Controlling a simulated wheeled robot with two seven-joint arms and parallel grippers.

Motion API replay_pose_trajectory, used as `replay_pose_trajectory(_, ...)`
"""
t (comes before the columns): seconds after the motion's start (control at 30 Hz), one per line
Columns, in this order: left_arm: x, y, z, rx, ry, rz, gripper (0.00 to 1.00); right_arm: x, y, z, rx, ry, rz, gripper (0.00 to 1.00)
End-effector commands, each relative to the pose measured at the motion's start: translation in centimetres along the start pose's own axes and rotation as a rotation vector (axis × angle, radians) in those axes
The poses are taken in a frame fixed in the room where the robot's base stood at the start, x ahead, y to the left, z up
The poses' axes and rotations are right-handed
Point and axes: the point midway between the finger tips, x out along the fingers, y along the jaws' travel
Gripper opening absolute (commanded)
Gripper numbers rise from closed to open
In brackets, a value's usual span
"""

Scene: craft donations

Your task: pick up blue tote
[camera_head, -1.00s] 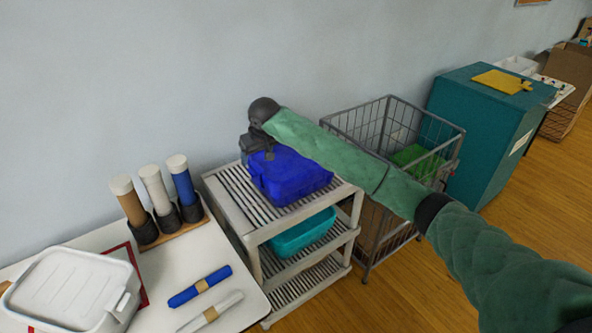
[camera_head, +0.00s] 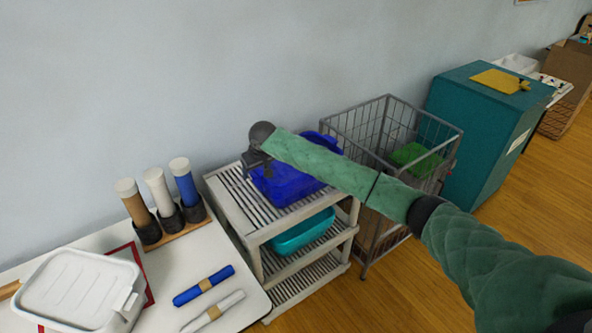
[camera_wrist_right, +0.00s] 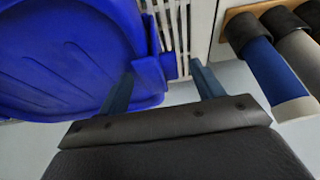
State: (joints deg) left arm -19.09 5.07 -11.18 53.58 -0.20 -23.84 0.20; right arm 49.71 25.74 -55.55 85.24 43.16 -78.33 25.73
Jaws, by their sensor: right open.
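The blue tote (camera_head: 285,186) sits on the top slatted shelf of a white rack. My green right arm passes in front of it and hides part of it. My right gripper (camera_head: 258,172) is at the tote's left end, pointing down. In the right wrist view the tote (camera_wrist_right: 60,50) fills the upper left. The two fingers of my right gripper (camera_wrist_right: 163,88) are apart, one over the tote and one over the slats beside it. The tote's edge shows between them; contact cannot be told. My left gripper is not in view.
The rack (camera_head: 228,205) has a teal bin (camera_head: 303,232) on a lower shelf. A wire cart (camera_head: 385,125) stands close on the right. A white table (camera_head: 180,262) at left holds rolls in dark cups, two lying rolls and a lidded white box (camera_head: 75,285). A wall is behind.

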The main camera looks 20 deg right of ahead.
Motion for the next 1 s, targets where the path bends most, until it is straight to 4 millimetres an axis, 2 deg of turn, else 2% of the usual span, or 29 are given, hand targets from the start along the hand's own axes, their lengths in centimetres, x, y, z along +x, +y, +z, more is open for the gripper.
replay_pose_trajectory(0.13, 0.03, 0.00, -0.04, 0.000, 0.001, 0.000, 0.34, 0.02, -0.01, 0.01, 0.000, 0.000, 0.000, 0.66)
replay_pose_trajectory(0.17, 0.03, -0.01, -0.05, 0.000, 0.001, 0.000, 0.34, 0.01, -0.01, 0.01, 0.000, 0.000, 0.000, 0.62)
replay_pose_trajectory(0.4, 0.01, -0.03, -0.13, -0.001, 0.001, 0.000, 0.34, -0.02, 0.00, 0.00, 0.000, 0.000, 0.000, 0.15)
replay_pose_trajectory(0.5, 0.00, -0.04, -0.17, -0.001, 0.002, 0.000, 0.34, -0.03, 0.00, 0.00, 0.000, 0.000, 0.000, 0.00)
replay_pose_trajectory(0.83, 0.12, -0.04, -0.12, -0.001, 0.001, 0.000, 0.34, -0.18, 0.00, -0.12, -0.001, 0.002, 0.000, 0.00)
replay_pose_trajectory(1.0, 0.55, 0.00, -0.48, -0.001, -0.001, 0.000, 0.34, -0.93, -0.01, -0.47, -0.001, 0.002, 0.000, 0.00)
